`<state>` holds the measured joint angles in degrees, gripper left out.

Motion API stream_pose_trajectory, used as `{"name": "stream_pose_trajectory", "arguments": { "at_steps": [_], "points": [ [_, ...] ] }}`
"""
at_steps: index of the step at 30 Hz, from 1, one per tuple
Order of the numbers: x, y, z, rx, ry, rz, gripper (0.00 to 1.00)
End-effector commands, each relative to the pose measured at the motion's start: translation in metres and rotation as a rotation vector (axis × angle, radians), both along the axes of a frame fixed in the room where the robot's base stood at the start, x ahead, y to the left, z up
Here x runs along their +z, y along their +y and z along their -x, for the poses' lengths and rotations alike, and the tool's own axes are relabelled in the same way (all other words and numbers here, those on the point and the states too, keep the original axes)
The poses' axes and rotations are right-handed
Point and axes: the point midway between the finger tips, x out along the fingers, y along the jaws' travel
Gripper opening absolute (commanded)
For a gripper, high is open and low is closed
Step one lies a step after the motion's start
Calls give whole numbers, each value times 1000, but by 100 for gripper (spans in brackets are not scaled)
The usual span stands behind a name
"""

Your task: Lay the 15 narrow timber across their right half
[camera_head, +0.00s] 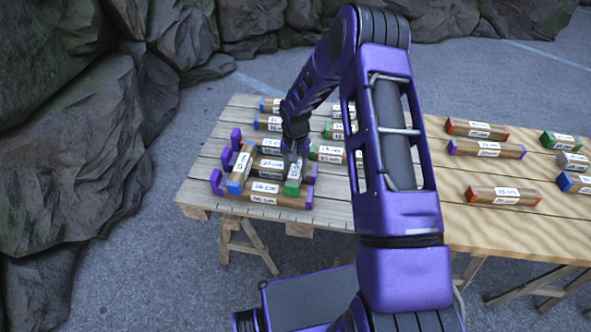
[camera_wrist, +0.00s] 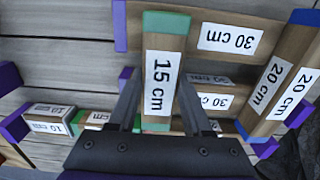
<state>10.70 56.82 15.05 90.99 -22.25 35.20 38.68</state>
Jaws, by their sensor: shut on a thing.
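My gripper (camera_head: 297,160) is shut on a green-ended timber (camera_wrist: 163,52) labelled 15 cm; its fingers (camera_wrist: 160,108) grip its two sides in the wrist view. This timber (camera_head: 293,186) is over the right part of a group of purple-ended timbers (camera_head: 290,202), crosswise to them. The wrist view shows 30 cm labels on these long timbers (camera_wrist: 275,45). I cannot tell whether the held timber touches them. A blue-ended timber (camera_head: 241,168), labelled 20 cm in the wrist view (camera_wrist: 268,82), lies crosswise over their left part.
The group lies on the grey slatted table (camera_head: 200,190). Other timbers, some blue-ended (camera_head: 270,124) and some green-ended (camera_head: 328,153), lie behind and to the right. The paler table (camera_head: 450,220) at right bears several more, including a red-ended one (camera_head: 503,195). Rocks (camera_head: 60,120) stand left.

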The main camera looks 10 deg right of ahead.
Motion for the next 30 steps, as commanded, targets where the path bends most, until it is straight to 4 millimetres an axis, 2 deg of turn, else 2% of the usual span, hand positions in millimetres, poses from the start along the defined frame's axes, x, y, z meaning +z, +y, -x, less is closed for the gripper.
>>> {"name": "stream_pose_trajectory", "arguments": {
  "at_steps": [8,9,14,15,24,28,30],
  "points": [
    [-5,0,0,0,-1,0,0],
    [-4,0,0,0,-1,0,53],
    [-4,0,0,0,-1,0,82],
    [-4,0,0,0,-1,0,84],
    [-2,0,0,0,-1,0,84],
    [10,0,-1,0,-3,0,84],
    [24,0,-1,0,-4,1,84]
  ]
}}
